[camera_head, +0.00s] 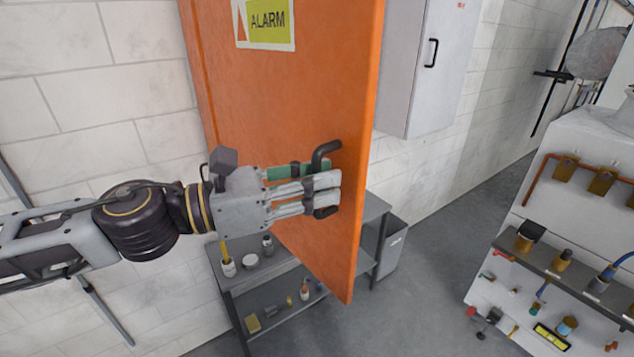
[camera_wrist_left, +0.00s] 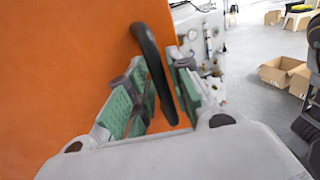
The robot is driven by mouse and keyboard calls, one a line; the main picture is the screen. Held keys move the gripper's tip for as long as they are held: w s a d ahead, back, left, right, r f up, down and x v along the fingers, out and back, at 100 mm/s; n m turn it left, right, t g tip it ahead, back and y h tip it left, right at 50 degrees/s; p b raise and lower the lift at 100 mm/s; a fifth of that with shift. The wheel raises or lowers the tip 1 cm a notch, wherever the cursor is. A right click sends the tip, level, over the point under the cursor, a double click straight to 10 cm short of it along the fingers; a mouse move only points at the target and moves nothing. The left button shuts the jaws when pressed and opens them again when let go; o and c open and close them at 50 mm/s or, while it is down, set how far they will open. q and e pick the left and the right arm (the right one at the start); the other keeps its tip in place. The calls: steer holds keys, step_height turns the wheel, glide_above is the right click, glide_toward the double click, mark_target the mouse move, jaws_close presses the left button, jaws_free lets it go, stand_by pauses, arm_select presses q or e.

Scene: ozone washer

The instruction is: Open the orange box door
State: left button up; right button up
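The orange box door (camera_head: 290,90) is a tall panel with a yellow ALARM sign (camera_head: 268,22) near its top. It juts out at an angle from the white block wall. Its black bar handle (camera_head: 326,149) is near the right edge. My left gripper (camera_head: 318,190) is at this handle, with its fingers around the bar. The inside of the box is hidden. My right gripper is out of view.
A grey shelf (camera_head: 238,281) with small items stands below and behind the door. A grey bin (camera_head: 392,249) and a grey wall cabinet (camera_head: 420,70) are to the right. A white panel with valves (camera_head: 560,240) stands at the far right. The floor between is clear.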

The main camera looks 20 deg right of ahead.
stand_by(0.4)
arm_select(q)
steer(key=a, duration=1.2)
steer(key=shift+s, duration=0.3)
stand_by(0.4)
steer(key=shift+n, duration=0.3)
